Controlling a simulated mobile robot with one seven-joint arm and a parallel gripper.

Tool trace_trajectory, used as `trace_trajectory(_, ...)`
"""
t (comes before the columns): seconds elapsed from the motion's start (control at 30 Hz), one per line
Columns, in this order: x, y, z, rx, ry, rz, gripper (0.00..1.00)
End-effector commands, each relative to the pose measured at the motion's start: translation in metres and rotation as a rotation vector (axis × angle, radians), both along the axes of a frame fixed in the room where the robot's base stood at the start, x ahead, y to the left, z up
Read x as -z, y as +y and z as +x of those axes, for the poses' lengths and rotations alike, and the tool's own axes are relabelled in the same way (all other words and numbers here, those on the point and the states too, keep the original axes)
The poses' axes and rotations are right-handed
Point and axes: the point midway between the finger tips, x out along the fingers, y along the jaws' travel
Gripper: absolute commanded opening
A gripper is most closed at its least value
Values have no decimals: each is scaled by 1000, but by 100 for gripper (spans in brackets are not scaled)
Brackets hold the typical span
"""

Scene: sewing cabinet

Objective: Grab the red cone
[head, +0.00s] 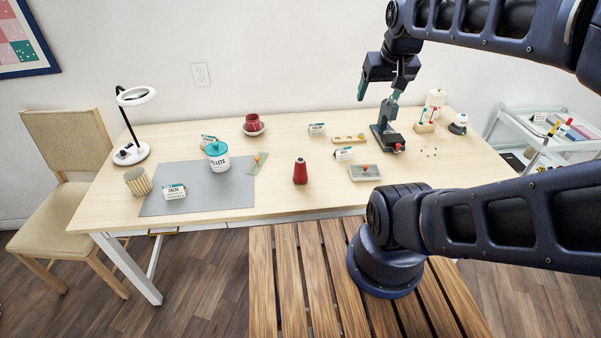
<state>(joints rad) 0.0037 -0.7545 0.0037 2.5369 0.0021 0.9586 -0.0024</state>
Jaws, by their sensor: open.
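The red cone (300,172) stands upright on the light wooden table (228,224), near the middle of its front edge. It has a dark top and is just right of the grey mat. My gripper (379,92) hangs in the air at the back right of the cone, above the table. Its teal-tipped fingers point down and are apart, with nothing seen between them. The gripper is well clear of the cone, and nothing hides the cone.
A grey press (384,138) stands below my gripper. The tabletop around the cone is clear.

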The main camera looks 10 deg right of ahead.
Motion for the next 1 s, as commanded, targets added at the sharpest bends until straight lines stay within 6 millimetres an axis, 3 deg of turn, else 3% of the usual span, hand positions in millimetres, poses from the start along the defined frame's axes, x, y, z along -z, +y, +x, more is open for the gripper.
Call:
trace_trajectory(0.37,3,2,7,-30,12,-17,75)
trace_trajectory(0.67,30,17,56,-273,91,-143,75)
trace_trajectory(1.0,77,47,113,-612,187,-279,75)
